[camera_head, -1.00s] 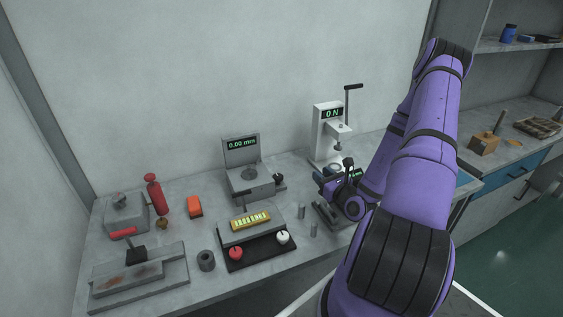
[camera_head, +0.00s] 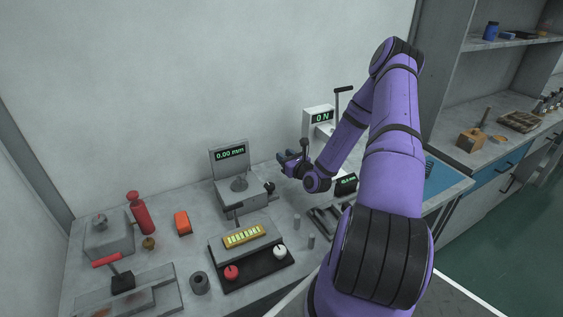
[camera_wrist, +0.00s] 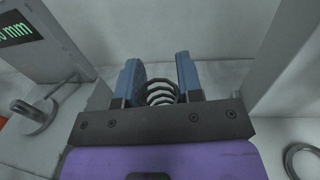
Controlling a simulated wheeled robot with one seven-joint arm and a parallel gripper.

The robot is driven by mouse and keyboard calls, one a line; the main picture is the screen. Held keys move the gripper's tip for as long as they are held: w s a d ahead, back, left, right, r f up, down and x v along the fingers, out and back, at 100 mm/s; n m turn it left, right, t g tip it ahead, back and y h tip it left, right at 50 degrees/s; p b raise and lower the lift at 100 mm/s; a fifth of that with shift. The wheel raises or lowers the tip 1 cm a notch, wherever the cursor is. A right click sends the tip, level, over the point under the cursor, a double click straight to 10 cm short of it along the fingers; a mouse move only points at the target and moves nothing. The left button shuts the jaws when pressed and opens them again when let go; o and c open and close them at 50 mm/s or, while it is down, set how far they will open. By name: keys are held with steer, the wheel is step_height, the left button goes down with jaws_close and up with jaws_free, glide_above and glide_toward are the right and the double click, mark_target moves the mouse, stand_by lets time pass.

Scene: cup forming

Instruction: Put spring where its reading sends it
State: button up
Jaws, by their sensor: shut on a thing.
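The spring (camera_wrist: 160,92) is a small dark metal coil held between the blue fingers of my gripper (camera_wrist: 160,80) in the wrist view. In the head view my gripper (camera_head: 287,162) is above the bench, between the grey gauge reading 0.00 mm (camera_head: 236,180) and the white force tester reading 0 N (camera_head: 312,122). The spring cannot be made out in the head view. A dark device with a lit green display (camera_head: 346,182) sits right of my gripper, partly behind my arm; its digits are too small to read surely.
In front stand a yellow marked strip (camera_head: 244,236), a black base (camera_head: 255,275) with red and white knobs, and two small grey pins (camera_head: 296,221). A red bottle (camera_head: 138,213), an orange block (camera_head: 183,223) and a grey ring (camera_head: 199,284) are at left. A blue mat (camera_head: 446,182) lies right.

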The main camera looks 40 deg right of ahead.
steer(key=shift+w+d+f, duration=0.2)
steer(key=shift+w+f, duration=0.5)
steer(key=shift+f, duration=0.25)
steer(key=shift+w+d+f, duration=0.15)
steer(key=shift+w+f, duration=0.5)
steer(key=shift+f, duration=0.3)
steer(key=shift+f, duration=0.6)
steer(key=o, duration=0.9)
steer(key=shift+o, duration=0.2)
